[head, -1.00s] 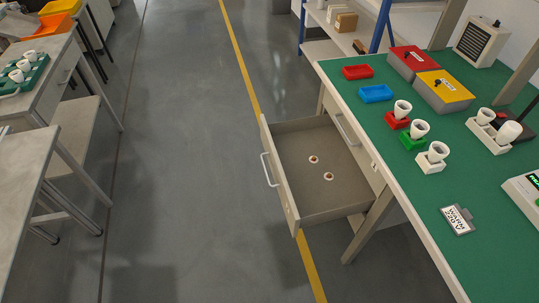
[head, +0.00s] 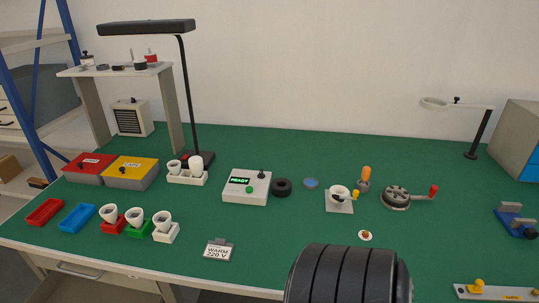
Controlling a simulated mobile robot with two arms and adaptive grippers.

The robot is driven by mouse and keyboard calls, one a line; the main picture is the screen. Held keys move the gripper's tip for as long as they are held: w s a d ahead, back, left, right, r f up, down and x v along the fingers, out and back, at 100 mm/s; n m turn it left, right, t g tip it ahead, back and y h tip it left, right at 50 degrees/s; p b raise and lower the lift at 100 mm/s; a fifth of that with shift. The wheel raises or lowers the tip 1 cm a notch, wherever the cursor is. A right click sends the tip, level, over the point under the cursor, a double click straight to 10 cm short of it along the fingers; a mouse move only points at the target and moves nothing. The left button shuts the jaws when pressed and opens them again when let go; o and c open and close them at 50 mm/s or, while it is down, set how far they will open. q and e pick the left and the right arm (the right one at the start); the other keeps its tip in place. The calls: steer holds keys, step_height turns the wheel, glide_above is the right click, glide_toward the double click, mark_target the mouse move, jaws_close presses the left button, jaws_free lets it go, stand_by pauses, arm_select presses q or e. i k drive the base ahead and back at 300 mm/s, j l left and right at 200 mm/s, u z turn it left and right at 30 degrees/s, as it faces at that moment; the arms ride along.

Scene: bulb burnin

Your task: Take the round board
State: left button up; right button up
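A small round piece (head: 365,236), pale with a brown centre, lies flat on the green bench top, right of the middle; it looks like the round board. Nothing touches it. A large black ribbed cylinder (head: 345,276) rises at the bottom edge to its left and nearer; it may be part of my arm. Neither of my grippers can be made out.
A square plate with a white socket (head: 339,196), a crank wheel (head: 396,197) and an orange-handled tool (head: 364,178) stand behind the round piece. The control box (head: 246,187) and lamp (head: 186,95) are further left.

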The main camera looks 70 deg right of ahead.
mark_target(365, 236)
steer(key=z, duration=2.9)
steer(key=i+l+u, duration=0.1)
steer(key=l+u, duration=0.85)
